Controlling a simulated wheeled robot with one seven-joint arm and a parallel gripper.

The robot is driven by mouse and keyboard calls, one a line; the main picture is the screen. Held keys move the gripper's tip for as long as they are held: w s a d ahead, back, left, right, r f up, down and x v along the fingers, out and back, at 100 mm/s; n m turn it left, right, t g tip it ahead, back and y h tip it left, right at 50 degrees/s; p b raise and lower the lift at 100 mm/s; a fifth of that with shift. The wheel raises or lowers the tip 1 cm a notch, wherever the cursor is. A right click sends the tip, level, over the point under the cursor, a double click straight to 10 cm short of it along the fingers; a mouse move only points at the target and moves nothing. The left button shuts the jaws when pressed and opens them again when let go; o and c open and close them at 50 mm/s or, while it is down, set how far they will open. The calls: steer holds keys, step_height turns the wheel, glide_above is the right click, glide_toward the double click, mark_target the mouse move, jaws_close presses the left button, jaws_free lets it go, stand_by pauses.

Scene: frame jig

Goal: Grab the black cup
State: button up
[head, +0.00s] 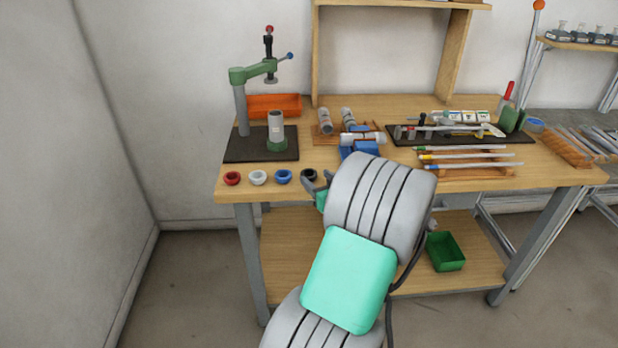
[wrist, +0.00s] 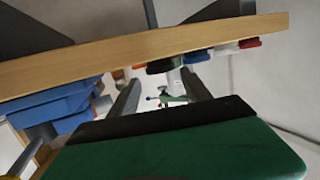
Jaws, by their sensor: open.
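The black cup (head: 308,175) stands near the front edge of the workbench, at the right end of a row of small cups. My gripper (head: 317,181) is open at the bench's front edge, just beside the cup, and my arm partly blocks the view there. In the wrist view my two fingers (wrist: 158,80) point toward the black cup (wrist: 160,67), which shows between and beyond their tips. The cup appears apart from the fingers, but the exact gap is hard to tell.
Blue (head: 283,176), white (head: 258,177) and red (head: 232,178) cups stand left of the black cup. Behind them is a green-and-grey press (head: 240,105) on a dark mat. A blue fixture (head: 360,148) sits to the right. The bench edge (wrist: 140,45) crosses the wrist view.

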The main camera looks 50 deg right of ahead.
mark_target(311, 175)
steer(key=x, duration=0.2)
steer(key=p+x, duration=0.1)
steer(key=x, duration=0.2)
steer(key=shift+w+f, duration=0.25)
steer(key=shift+f, duration=0.05)
steer(key=shift+c, duration=0.5)
steer(key=c, duration=1)
